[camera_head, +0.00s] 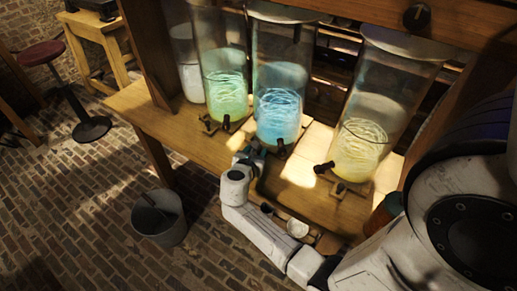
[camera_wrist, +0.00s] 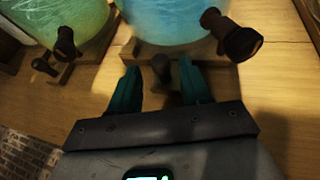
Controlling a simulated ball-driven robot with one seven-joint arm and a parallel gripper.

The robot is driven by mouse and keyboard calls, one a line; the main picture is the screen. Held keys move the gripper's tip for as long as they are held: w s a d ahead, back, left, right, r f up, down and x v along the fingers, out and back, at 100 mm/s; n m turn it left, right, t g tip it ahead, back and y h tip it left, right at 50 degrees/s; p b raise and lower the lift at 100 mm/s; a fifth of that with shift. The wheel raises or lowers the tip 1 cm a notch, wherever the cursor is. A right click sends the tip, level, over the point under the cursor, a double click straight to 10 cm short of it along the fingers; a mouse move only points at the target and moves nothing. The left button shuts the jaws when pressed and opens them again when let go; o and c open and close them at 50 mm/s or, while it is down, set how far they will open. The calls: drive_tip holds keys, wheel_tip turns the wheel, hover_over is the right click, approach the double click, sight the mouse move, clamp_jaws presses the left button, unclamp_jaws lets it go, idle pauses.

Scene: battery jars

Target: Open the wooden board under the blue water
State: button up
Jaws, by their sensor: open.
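The jar of blue water (camera_head: 278,112) stands on the wooden counter in the head view, and its lower end (camera_wrist: 172,20) fills the top of the wrist view. A wooden board (camera_wrist: 141,51) lies under it, with a dark round knob (camera_wrist: 160,68) at its front. A dark tap (camera_wrist: 232,38) sticks out from the jar to the right of the knob. My gripper (camera_wrist: 159,75) is open, its two teal fingers on either side of the knob. I cannot tell whether either finger touches it. In the head view my gripper (camera_head: 252,153) is just in front of the blue jar, partly hidden by my wrist.
A green jar (camera_head: 225,95) stands to the left and a yellow jar (camera_head: 357,148) to the right, each with a tap over the counter (camera_head: 190,142). A small white bowl (camera_head: 297,228) shows beside my arm. A metal bucket (camera_head: 160,218) stands on the brick floor.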

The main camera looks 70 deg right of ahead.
drive_tip(key=shift+x, duration=1.9)
drive_tip(key=shift+s, duration=0.1)
drive_tip(key=shift+c, duration=0.3)
clamp_jaws()
